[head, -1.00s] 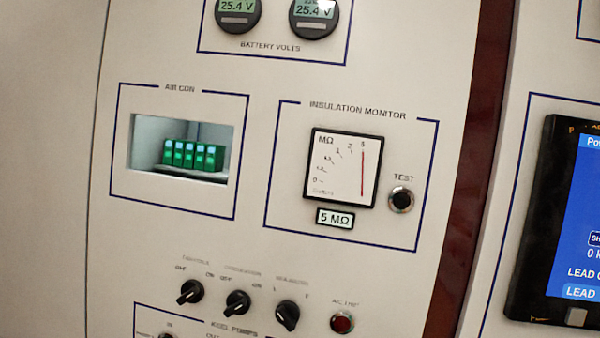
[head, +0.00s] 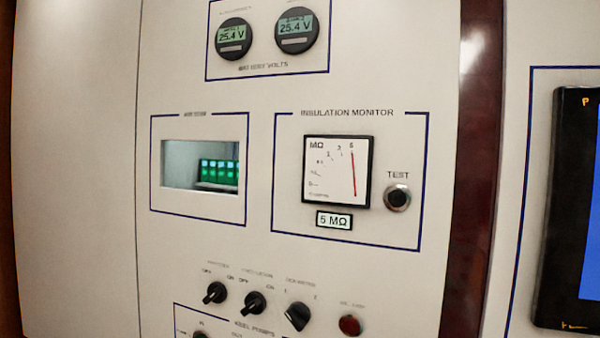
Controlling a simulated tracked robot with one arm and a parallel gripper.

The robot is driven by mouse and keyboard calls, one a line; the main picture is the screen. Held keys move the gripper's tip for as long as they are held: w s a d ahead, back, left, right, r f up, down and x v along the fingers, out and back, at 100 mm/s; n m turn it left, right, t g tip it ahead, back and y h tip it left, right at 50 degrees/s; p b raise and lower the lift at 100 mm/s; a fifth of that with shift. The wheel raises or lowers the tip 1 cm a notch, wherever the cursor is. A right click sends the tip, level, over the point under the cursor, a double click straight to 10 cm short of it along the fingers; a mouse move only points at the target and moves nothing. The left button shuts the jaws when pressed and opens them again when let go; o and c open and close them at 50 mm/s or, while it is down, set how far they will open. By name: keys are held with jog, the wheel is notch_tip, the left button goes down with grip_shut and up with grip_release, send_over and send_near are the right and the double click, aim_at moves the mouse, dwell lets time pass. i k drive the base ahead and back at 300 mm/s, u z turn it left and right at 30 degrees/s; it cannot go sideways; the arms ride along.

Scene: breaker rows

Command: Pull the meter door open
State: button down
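No part is labelled as the meter door in the head view. The insulation monitor meter (head: 325,180) is a square white dial with a red needle, set in a pale panel (head: 400,60). A small 5 MΩ readout (head: 334,220) sits below it. The panel has a vertical seam on its left and a dark reddish wood strip on its right. No handle shows on the panel. The panel looks flush with its surroundings. My gripper is not in view.
A recessed air con window (head: 180,165) with green breakers is left of the meter. A test button (head: 397,198), black rotary knobs (head: 254,303) and a red lamp (head: 350,325) stick out. Two round voltmeters (head: 297,32) are above. A dark-framed screen (head: 567,210) is at right.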

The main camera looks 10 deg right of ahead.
aim_at(332, 108)
jog(key=i, duration=1)
jog(key=z, duration=0.05)
